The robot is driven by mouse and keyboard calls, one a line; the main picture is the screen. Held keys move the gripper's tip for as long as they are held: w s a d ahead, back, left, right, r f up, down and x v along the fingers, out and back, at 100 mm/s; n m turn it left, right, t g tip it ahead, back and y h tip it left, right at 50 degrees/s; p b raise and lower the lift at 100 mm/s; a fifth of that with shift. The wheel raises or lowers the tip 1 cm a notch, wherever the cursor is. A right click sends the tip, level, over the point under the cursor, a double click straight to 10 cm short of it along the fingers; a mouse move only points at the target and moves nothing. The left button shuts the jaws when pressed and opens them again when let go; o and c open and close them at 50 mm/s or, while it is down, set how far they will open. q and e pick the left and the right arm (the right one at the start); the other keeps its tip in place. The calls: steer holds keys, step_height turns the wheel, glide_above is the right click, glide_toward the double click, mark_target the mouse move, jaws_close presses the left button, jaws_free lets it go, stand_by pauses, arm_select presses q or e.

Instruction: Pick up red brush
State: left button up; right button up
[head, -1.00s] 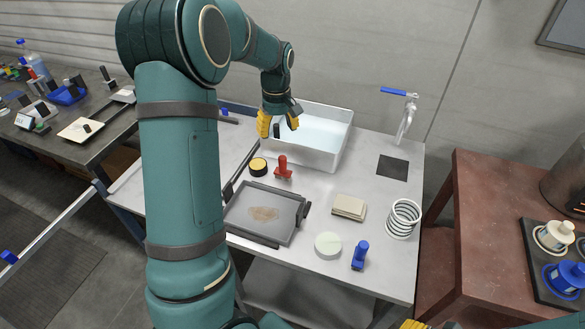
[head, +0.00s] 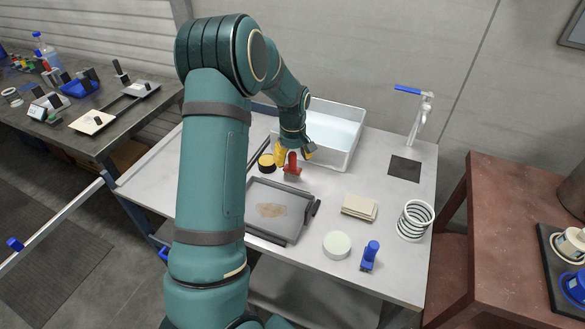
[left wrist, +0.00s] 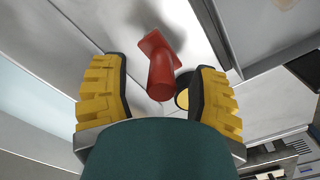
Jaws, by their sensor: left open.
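The red brush (head: 292,166) stands on the white table with its handle up, just in front of the white basin. My left gripper (head: 295,153) is open, with its yellow fingers at the brush's handle. In the left wrist view the brush (left wrist: 162,74) shows between the two spread fingers, its handle toward the camera and its flat red head beyond. Neither finger visibly touches it. Its underside is hidden. My right gripper is not in view.
A round black-and-yellow item (head: 267,161) sits close left of the brush. The white basin (head: 345,158) is behind, and a grey tray (head: 300,215) in front. A blue-handled item (head: 370,254), a white disc (head: 337,245) and a coil (head: 415,220) stand farther right.

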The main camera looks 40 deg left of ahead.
arm_select(q)
steer(key=shift+f, duration=0.85)
jaws_close()
steer(key=shift+r, duration=0.1)
step_height(320, 180, up, 10)
steer(key=shift+p, duration=0.85)
